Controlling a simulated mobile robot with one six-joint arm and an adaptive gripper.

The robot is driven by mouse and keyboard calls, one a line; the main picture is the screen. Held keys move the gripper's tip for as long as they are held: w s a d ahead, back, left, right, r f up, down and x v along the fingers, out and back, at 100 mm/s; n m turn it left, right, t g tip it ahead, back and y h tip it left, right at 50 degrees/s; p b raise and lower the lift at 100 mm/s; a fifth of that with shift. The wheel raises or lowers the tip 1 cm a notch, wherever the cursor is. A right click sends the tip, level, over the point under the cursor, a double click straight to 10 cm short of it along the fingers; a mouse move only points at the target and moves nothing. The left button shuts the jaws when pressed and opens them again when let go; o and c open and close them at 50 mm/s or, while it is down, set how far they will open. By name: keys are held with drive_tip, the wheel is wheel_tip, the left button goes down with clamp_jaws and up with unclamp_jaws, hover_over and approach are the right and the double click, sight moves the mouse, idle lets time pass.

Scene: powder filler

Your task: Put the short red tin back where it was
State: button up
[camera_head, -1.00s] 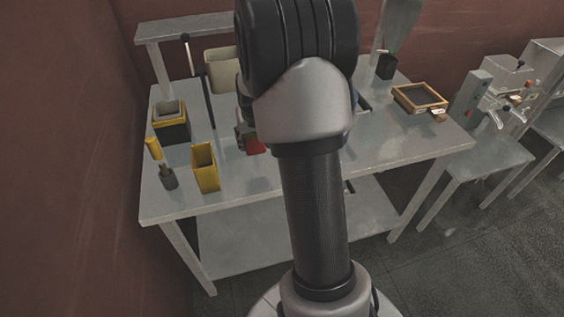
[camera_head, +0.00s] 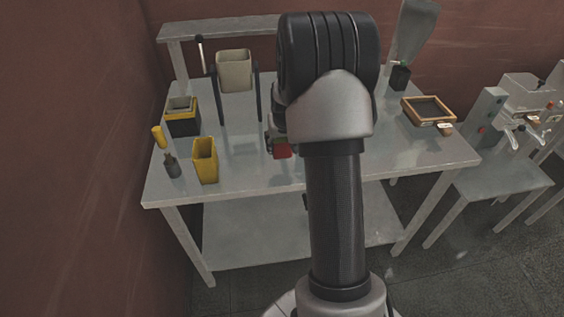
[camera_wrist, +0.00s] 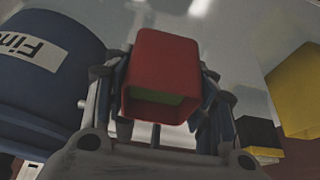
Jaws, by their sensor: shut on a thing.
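The short red tin (camera_head: 283,151) shows in the head view just left of my arm, above the middle of the grey table. In the wrist view the red tin (camera_wrist: 168,62) sits between the fingers of my gripper (camera_wrist: 163,100), which is shut on it. Its open end faces the wrist camera, with a greenish patch inside. In the head view my gripper (camera_head: 276,140) is mostly hidden behind my arm. I cannot tell how high the tin is over the table.
A tall yellow tin (camera_head: 205,160), a dark tool with a yellow handle (camera_head: 171,165) and a black-yellow box (camera_head: 183,118) stand at the table's left. A beige bin (camera_head: 234,70) is behind. A wooden-framed tray (camera_head: 428,111) lies right. A blue drum (camera_wrist: 45,75) is close in the wrist view.

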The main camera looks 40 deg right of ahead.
drive_tip(key=shift+f+b, duration=0.75)
drive_tip(key=shift+f, duration=2.6)
drive_tip(key=shift+f, duration=0.15)
drive_tip(key=o, duration=1.2)
drive_tip(key=shift+o, duration=0.2)
